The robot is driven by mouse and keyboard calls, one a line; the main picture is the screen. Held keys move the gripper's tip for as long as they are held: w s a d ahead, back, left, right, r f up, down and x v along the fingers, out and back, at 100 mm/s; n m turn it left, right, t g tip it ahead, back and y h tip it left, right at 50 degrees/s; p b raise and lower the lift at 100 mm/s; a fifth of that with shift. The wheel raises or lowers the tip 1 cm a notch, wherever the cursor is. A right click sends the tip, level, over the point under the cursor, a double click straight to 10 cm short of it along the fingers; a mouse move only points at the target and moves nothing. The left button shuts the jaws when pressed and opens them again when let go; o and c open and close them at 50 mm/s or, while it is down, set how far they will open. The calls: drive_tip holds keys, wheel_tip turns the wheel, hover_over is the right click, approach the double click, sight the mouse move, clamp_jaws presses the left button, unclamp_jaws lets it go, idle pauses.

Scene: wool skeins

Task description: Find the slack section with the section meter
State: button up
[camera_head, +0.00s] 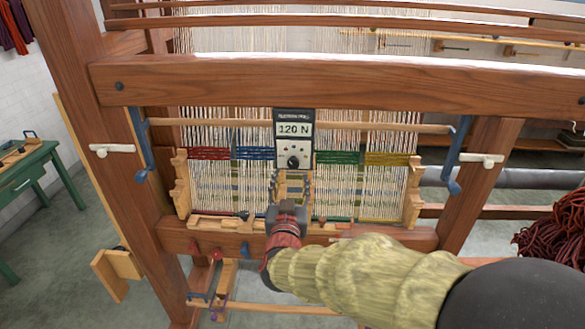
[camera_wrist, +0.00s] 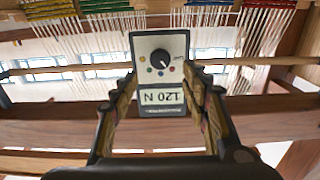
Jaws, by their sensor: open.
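The section meter (camera_head: 294,140) is a dark-framed box with a pale face, a black knob and a display reading 120 N. It stands at the middle of the loom's warp. In the wrist view the meter (camera_wrist: 160,75) appears upside down, with small coloured dots around its knob. The warp carries red (camera_head: 209,153), blue (camera_head: 256,153), green (camera_head: 337,157) and yellow (camera_head: 387,159) bands, left to right. My gripper (camera_head: 292,180) is open just below the meter in the head view. In the wrist view its fingers flank the meter; contact is unclear.
The loom's thick upper beam (camera_head: 340,85) crosses above the meter, and a thin wooden rod (camera_head: 400,128) runs at meter height. Blue hooked levers (camera_head: 139,145) hang at both sides. A green table (camera_head: 30,175) stands left; dark red yarn (camera_head: 555,235) lies right.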

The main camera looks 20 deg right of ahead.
sight(294, 164)
drive_tip(key=b+x, duration=0.1)
drive_tip(key=x, duration=0.6)
drive_tip(key=shift+w+f, duration=0.1)
drive_tip(key=shift+w, duration=0.1)
drive_tip(key=shift+c, duration=0.3)
drive_tip(key=c, duration=1.1)
drive_tip(key=m+b, duration=0.4)
drive_tip(key=shift+d+f+b, duration=0.1)
drive_tip(key=shift+f+b, duration=0.05)
drive_tip(key=shift+b, duration=0.25)
drive_tip(key=m+b, duration=0.3)
drive_tip(key=shift+s+m, duration=0.1)
drive_tip(key=shift+m, duration=0.2)
drive_tip(key=o, duration=1.2)
drive_tip(key=shift+c, duration=0.2)
